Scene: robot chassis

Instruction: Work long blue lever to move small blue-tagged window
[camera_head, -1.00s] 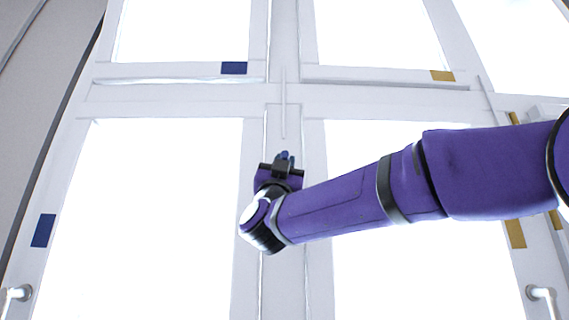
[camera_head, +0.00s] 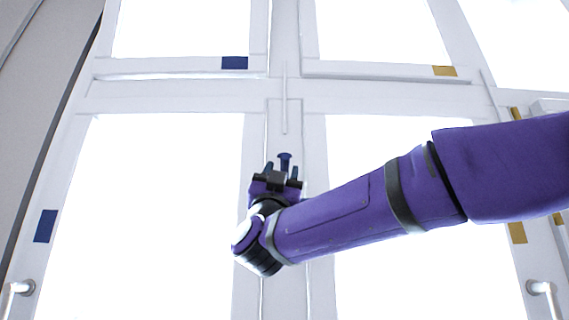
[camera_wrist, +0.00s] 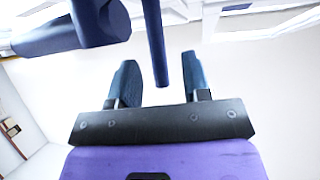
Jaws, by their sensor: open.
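The long blue lever (camera_head: 285,160) stands at the middle post between the windows. In the wrist view its dark blue rod (camera_wrist: 157,45) comes down from the top, its end between my fingertips with a gap on each side. A thicker blue part (camera_wrist: 70,32) shows at upper left. My gripper (camera_head: 281,170) is open, just below the lever in the head view; it also shows in the wrist view (camera_wrist: 160,72). The small window (camera_head: 180,68) at upper left carries a blue tag (camera_head: 235,63). A bright strip shows along its lower edge.
A large lower-left window has a blue tag (camera_head: 45,226) and a white handle (camera_head: 18,289). The right windows carry yellow tags (camera_head: 445,71), with another white handle (camera_head: 541,288) at lower right. My arm crosses the lower-right window.

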